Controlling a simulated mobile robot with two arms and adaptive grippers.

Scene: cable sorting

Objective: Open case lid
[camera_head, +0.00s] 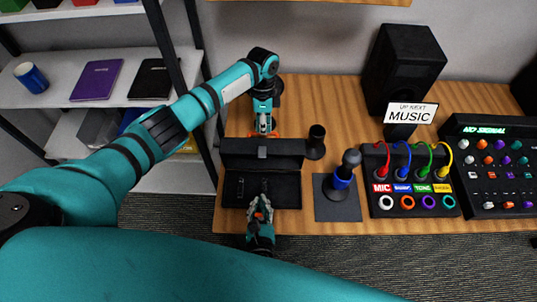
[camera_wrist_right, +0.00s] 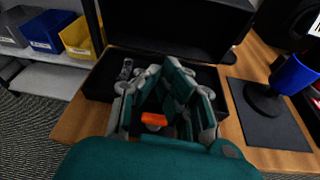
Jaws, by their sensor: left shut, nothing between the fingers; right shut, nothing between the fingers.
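The black case (camera_head: 288,190) sits at the left end of the wooden table with its lid (camera_head: 285,147) raised at the back. The lid also shows in the right wrist view (camera_wrist_right: 190,30), standing up behind the tray. Small dark items lie inside the base; a grey one (camera_wrist_right: 125,70) shows in the wrist view. My left gripper (camera_head: 263,130) is shut and empty, pointing down just behind the lid's top edge; whether it touches is unclear. My right gripper (camera_head: 261,202) is shut and empty at the case's front, its fingers (camera_wrist_right: 170,85) reaching over the base.
A dark cylinder (camera_head: 316,142) stands right of the lid. A blue-banded microphone (camera_head: 342,178) stands on a dark mat (camera_head: 323,207). Further right are a colour-coded cable box (camera_head: 410,202), a sign (camera_head: 411,113), a speaker (camera_head: 405,65) and a mixer (camera_head: 490,195). A shelf (camera_head: 60,63) stands left.

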